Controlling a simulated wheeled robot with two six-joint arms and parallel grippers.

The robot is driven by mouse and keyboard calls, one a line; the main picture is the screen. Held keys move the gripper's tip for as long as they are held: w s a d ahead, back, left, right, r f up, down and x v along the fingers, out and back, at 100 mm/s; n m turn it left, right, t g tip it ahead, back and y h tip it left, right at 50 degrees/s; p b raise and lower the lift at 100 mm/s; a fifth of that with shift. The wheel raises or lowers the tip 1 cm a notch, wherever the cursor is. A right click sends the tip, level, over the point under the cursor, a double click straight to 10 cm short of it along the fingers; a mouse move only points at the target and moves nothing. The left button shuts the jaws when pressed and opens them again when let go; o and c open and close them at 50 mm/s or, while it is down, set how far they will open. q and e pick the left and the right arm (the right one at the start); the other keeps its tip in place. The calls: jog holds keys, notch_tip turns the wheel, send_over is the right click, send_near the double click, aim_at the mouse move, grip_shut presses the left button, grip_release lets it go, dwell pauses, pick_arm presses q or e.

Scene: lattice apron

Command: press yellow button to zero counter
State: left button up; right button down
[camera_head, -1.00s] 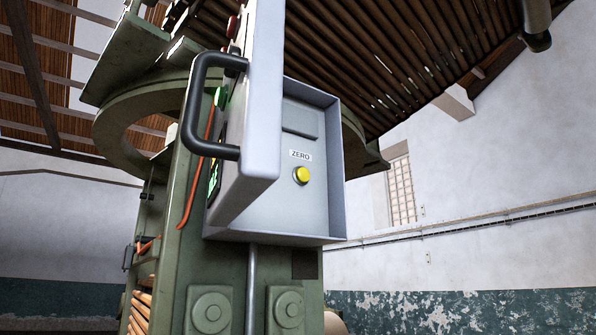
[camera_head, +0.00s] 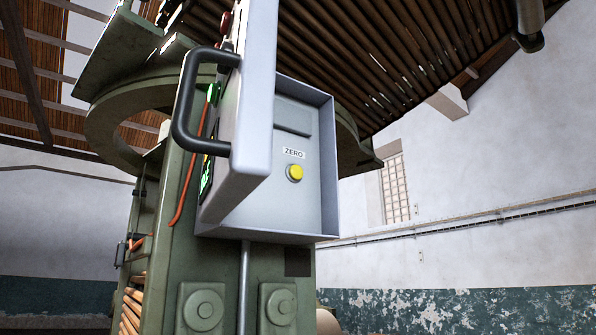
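The yellow button (camera_head: 295,173) is a round knob on the grey inner panel of an open metal box (camera_head: 328,165). A white label reading ZERO (camera_head: 294,153) sits just above it. The box door (camera_head: 250,120) stands open toward me on the left, with a black bar handle (camera_head: 180,105). The door's outer face is seen edge-on; green lit digits (camera_head: 206,178) show there but are too slanted to read. Neither of my grippers is in view.
The box is mounted on a large green machine (camera_head: 215,265) with a ring-shaped flange (camera_head: 105,125). An orange cable (camera_head: 188,185) hangs left of the door. A grey pipe (camera_head: 244,290) runs down below the box. Open space lies to the right, before the white wall (camera_head: 480,160).

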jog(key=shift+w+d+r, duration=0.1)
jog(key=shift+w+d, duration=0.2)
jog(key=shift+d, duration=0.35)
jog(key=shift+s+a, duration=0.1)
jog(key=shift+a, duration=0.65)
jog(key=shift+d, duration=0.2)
